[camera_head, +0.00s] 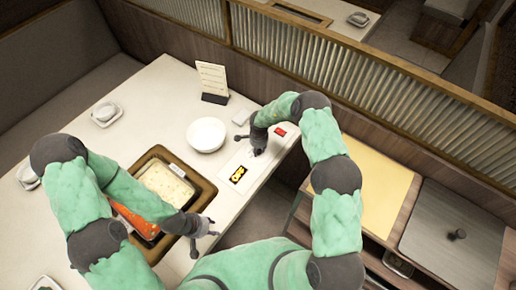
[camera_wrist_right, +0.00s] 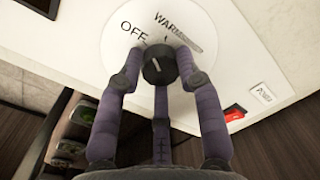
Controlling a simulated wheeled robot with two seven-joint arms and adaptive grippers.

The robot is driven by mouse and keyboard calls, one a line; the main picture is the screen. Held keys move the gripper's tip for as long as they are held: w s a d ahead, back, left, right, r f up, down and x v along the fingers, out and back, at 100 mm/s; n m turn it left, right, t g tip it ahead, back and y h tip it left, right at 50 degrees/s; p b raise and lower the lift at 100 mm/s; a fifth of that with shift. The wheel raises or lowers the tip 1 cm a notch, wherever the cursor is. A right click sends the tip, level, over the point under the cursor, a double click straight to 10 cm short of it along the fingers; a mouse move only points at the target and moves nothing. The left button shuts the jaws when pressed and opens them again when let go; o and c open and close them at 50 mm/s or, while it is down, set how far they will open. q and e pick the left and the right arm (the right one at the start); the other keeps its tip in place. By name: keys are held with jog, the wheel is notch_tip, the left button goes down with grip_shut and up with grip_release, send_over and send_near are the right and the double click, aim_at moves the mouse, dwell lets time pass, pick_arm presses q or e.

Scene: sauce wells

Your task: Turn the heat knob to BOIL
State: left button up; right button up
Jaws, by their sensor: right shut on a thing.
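The heat knob (camera_wrist_right: 160,66) is a small dark round knob on a white dial plate (camera_wrist_right: 115,50). OFF and WARM are printed around it; BOIL is not visible. A pale mark shows on the knob's face, but I cannot tell exactly which label it points to. My right gripper (camera_wrist_right: 160,72) is shut on the knob, its purple-grey fingers around it. In the head view my right gripper (camera_head: 257,146) is at the table's right edge and hides most of the knob. My left gripper (camera_head: 204,234) has its fingers apart, empty, near the table's front edge.
A hot pot (camera_head: 165,182) with pale and red broth sits in a wooden frame under my left arm. A white bowl (camera_head: 206,134), a menu stand (camera_head: 212,82), a small display (camera_head: 238,174) and a red switch (camera_wrist_right: 234,112) are nearby.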

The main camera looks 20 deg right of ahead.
pick_arm(q)
jog(key=shift+r, duration=0.35)
pick_arm(e)
jog(key=m, duration=0.3)
pick_arm(q)
jog(key=shift+r+p, duration=0.2)
jog(key=shift+p, duration=0.25)
pick_arm(e)
jog(key=m, duration=0.3)
jog(key=shift+w, duration=0.1)
jog(key=m, duration=0.6)
jog(key=shift+m+h, duration=0.3)
jog(key=shift+m, duration=0.1)
pick_arm(q)
jog(key=shift+f, duration=0.15)
pick_arm(e)
jog(key=m, duration=0.3)
jog(key=shift+m, duration=0.4)
pick_arm(q)
jog(key=shift+f+b, duration=0.2)
jog(key=shift+b, duration=0.15)
pick_arm(e)
jog(key=m, duration=0.3)
jog(key=shift+m+g, duration=0.3)
pick_arm(q)
jog(key=shift+f+b, duration=0.35)
pick_arm(e)
jog(key=m, duration=0.6)
jog(key=shift+a+m, duration=0.1)
jog(key=shift+m, duration=0.3)
